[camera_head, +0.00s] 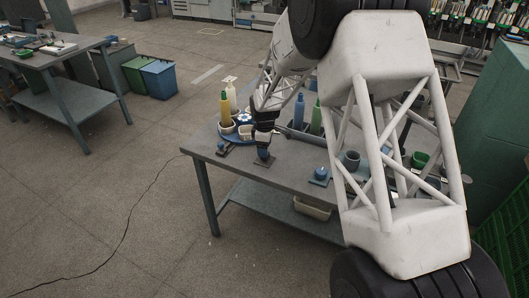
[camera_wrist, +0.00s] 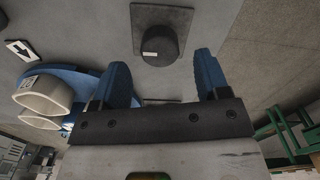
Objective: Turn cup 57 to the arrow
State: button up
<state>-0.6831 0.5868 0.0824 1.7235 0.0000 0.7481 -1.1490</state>
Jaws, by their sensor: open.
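A blue round turntable (camera_head: 228,138) on the table carries whitish cups, one holding a yellow bottle (camera_head: 226,108). A dark round knob (camera_wrist: 158,44) with a white mark sits on a square plate. My gripper (camera_wrist: 161,62) is open and empty, its blue fingers pointing toward the knob.
Blue (camera_head: 299,111) and green (camera_head: 316,117) bottles stand behind. My arm hides part of the table.

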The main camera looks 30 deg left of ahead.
jog(key=shift+f, duration=1.4)
jog(key=c, duration=0.9)
